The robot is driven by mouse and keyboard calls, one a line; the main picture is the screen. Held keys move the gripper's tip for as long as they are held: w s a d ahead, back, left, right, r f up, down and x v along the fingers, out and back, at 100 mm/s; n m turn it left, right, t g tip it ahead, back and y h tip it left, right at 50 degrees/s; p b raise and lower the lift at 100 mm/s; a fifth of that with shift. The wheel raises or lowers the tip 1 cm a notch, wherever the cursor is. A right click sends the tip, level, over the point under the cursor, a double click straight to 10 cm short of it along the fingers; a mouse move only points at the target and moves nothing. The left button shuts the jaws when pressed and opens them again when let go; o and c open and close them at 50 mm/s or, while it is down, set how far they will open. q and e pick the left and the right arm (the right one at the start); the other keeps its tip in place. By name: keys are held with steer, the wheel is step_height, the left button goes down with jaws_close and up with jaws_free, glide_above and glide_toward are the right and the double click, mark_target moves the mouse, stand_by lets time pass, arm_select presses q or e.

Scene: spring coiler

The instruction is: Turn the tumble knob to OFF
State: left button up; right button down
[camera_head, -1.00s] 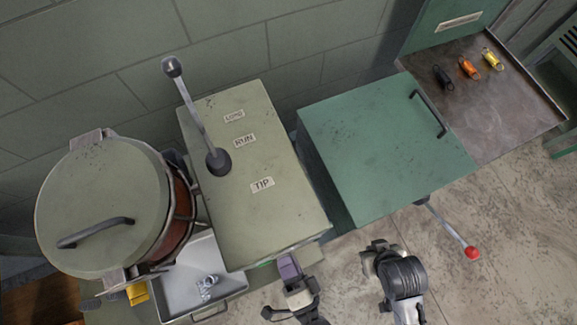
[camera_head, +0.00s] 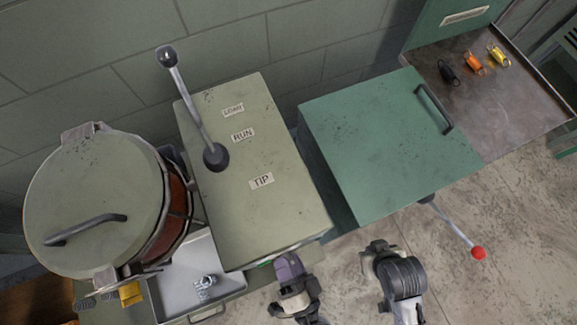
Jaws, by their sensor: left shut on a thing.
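The tumble control box (camera_head: 250,205) is a pale green cabinet with LOAD, RUN and TIP labels on top and a long ball-ended lever (camera_head: 193,115). My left gripper (camera_head: 288,264) is at the lower front edge of this box, shut against its front face. The knob itself is hidden by the gripper and the box edge, so its pointer and marks cannot be read. My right gripper (camera_head: 376,253) hangs apart over the floor, below the green cabinet; its jaw opening is unclear.
A lidded drum (camera_head: 95,200) stands at the left, above a grey tray (camera_head: 180,278) holding small metal parts. A green cabinet (camera_head: 375,145) is at the right, with a red-ended lever (camera_head: 460,235). A metal bench (camera_head: 500,115) holds black, orange and yellow coils. Floor is open at lower right.

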arm_select(q)
steer(key=o, duration=0.7)
steer(key=shift+o, duration=1.1)
steer(key=p+v, duration=0.1)
steer(key=v, duration=1.2)
steer(key=shift+s, duration=0.4)
steer(key=shift+d, duration=0.15)
